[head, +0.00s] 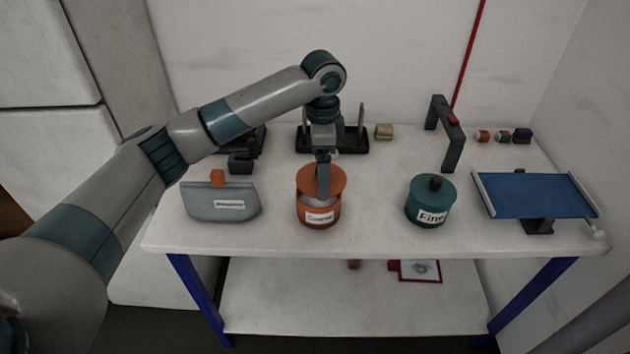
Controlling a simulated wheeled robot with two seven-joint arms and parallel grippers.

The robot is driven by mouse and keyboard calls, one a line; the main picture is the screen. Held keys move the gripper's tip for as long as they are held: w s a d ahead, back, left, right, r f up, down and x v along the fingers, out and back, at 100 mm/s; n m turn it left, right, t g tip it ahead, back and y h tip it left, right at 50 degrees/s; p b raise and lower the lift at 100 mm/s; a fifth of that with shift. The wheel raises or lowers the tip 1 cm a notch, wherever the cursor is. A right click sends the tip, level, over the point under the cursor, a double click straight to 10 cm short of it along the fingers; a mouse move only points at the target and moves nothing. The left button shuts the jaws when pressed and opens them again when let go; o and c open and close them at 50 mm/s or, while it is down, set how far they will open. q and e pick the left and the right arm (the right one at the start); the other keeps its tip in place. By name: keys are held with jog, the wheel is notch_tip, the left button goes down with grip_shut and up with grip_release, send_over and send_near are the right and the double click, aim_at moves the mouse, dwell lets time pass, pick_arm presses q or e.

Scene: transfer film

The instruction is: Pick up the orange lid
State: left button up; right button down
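The orange lid (336,179) is a round disc at the orange pot (304,212), which has a white label and stands near the middle of the table. A grey patch shows between the lid and the pot's front rim. I cannot tell whether the lid is lifted, tilted or resting there. My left gripper (323,190) points straight down over the lid, and its finger hides the lid's middle. From this side I cannot tell whether it is open or shut on the lid. My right gripper is out of view.
A grey labelled container (197,203) stands left of the pot. A teal pot labelled "Fine" (424,198) and a blue tilted panel (535,195) stand to the right. A dark upright frame (452,152) is behind them. The white table (370,238) is clear in front.

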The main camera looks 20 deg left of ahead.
pick_arm(q)
jog(key=s+d+r+b, duration=0.2)
jog(key=d+r, duration=0.4)
jog(key=d, duration=0.3)
jog(key=shift+s+d+b, duration=0.2)
jog(key=shift+d+b, duration=0.2)
jog(key=shift+b, duration=0.15)
